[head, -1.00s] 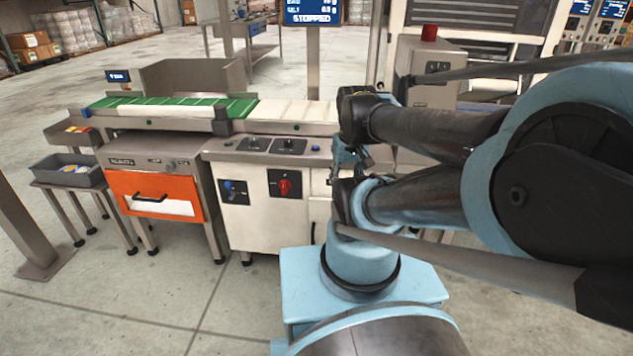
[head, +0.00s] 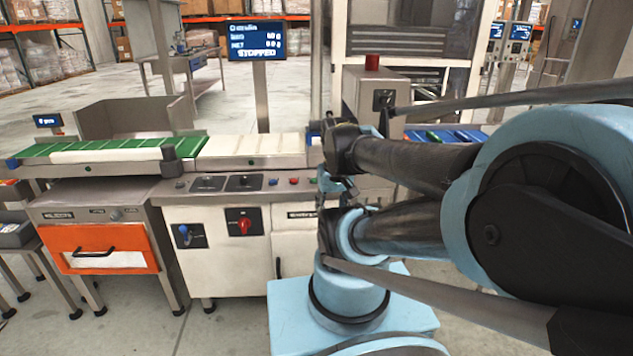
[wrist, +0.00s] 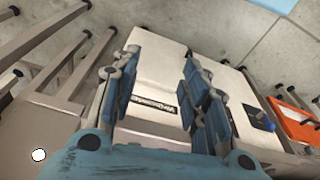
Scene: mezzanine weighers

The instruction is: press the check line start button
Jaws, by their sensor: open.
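The check line is a white cabinet (head: 222,229) with a conveyor on top and a grey control ledge along its front. Small buttons sit on the ledge: a blue one (head: 273,182), a red one (head: 294,181) and another partly beside my arm. I cannot tell which is the start button. The display (head: 257,40) above reads STOPPED. My gripper (head: 333,185) is at the right end of the ledge, partly hidden by my arm. In the wrist view my gripper (wrist: 160,88) has its two blue fingers apart and empty, facing the white cabinet front (wrist: 155,60) with its label.
A red rotary switch (head: 243,224) and a blue switch (head: 183,232) are on the cabinet front. An orange drawer (head: 104,250) unit stands to the left. A grey box with a red top lamp (head: 371,62) stands behind my arm. Open floor lies in front.

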